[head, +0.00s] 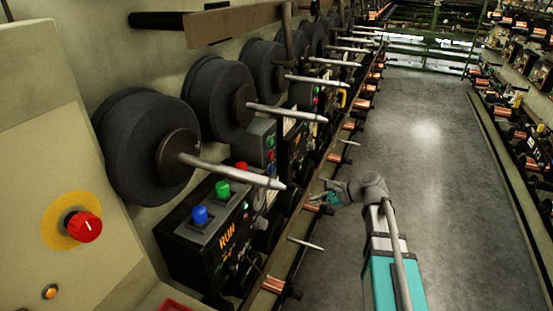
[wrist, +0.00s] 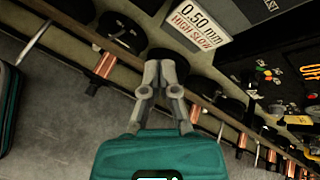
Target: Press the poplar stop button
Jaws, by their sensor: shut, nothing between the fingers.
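No label reading poplar is legible, so I cannot tell which button is the poplar stop button. In the head view a black control box marked RUN has a blue button (head: 200,215), a green button (head: 222,189) and a red button (head: 241,168) on top. A red knob (head: 86,228) sits on a yellow disc on the beige panel at the left. A grey box further back carries small green and red buttons (head: 270,148). My gripper (head: 318,198) is out to the right of the RUN box, apart from it. In the wrist view my gripper (wrist: 161,66) is shut and empty.
Large dark spools (head: 150,145) with pale pointed spindles (head: 232,172) stick out into the aisle above the boxes. Copper bobbins (head: 272,284) line the rail below. The grey aisle floor (head: 430,180) is clear. A sign (wrist: 200,24) reads 0.50 mm HIGH SLOW.

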